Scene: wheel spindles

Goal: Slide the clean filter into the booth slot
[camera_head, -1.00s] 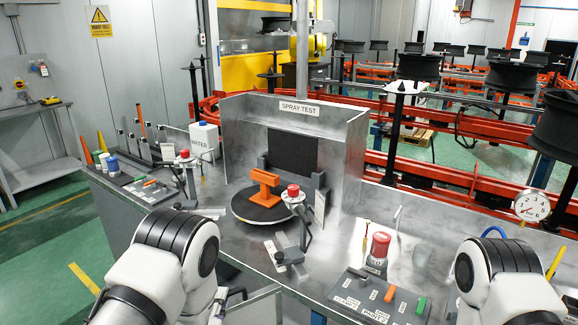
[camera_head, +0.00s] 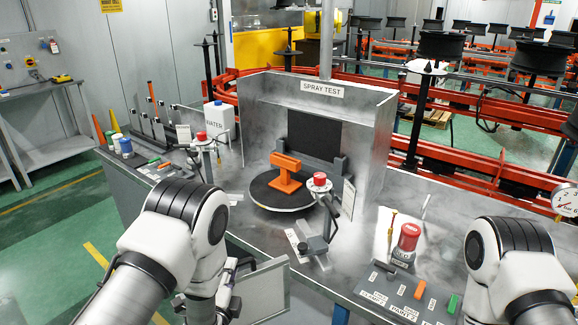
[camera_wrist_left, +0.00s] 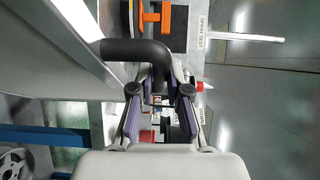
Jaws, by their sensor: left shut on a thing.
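A flat grey framed panel, which looks like the clean filter (camera_head: 264,290), stands at the lower middle of the head view, in front of the bench edge. In the left wrist view its grey face fills the left side, and a black curved handle (camera_wrist_left: 140,48) reaches from it. My left gripper (camera_wrist_left: 160,88) is shut on this handle. In the head view the gripper is partly hidden by my left arm. The spray test booth (camera_head: 370,135) stands on the bench, with a dark panel (camera_head: 313,137) at its back between grey brackets (camera_head: 341,166). My right gripper is out of view.
An orange stand (camera_head: 286,182) sits on a round turntable (camera_head: 262,196) in front of the dark panel.

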